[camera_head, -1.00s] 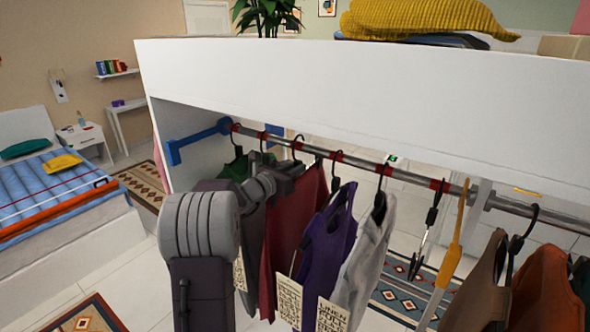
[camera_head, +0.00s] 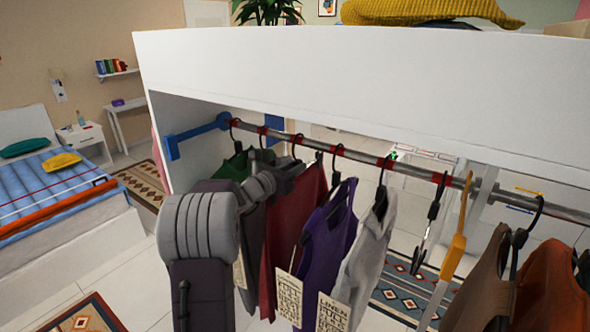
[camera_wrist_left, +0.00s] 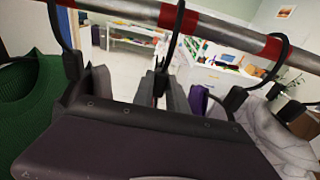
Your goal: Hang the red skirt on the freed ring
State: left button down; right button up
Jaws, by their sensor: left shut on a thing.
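The red skirt (camera_head: 301,210) hangs among other garments under the metal rail (camera_head: 350,154), which carries red rings (camera_head: 340,149). My left gripper (camera_head: 284,176) reaches in from the left and overlaps the skirt's upper part in the head view. In the left wrist view, my gripper (camera_wrist_left: 160,90) is shut at a black hanger (camera_wrist_left: 175,45), which I take to be the skirt's. Its hook is at the rail, close to a red ring (camera_wrist_left: 178,17); I cannot tell whether it bears on the rail. The skirt's top is hidden. My right gripper is not in view.
A green garment (camera_head: 232,166) and a dark grey one (camera_head: 252,240) hang left. A purple top (camera_head: 328,240) and a pale grey garment (camera_head: 368,255) hang right. An orange hanger (camera_head: 453,257) and brown garments (camera_head: 482,285) follow. The white shelf board (camera_head: 350,90) runs above.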

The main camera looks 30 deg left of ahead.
pick_arm(q)
jog(key=shift+f, duration=0.2)
jog(key=c, duration=1.3)
grip_release()
jog(key=shift+o, duration=0.2)
jog(key=s+b, duration=0.1)
jog(key=s, duration=0.5)
jog(key=s+r+b, duration=0.1)
jog(key=s, duration=0.2)
jog(key=shift+s+a+b, duration=0.1)
jog(key=shift+a+b, duration=0.2)
jog(key=shift+a, duration=0.05)
jog(key=shift+f, duration=0.1)
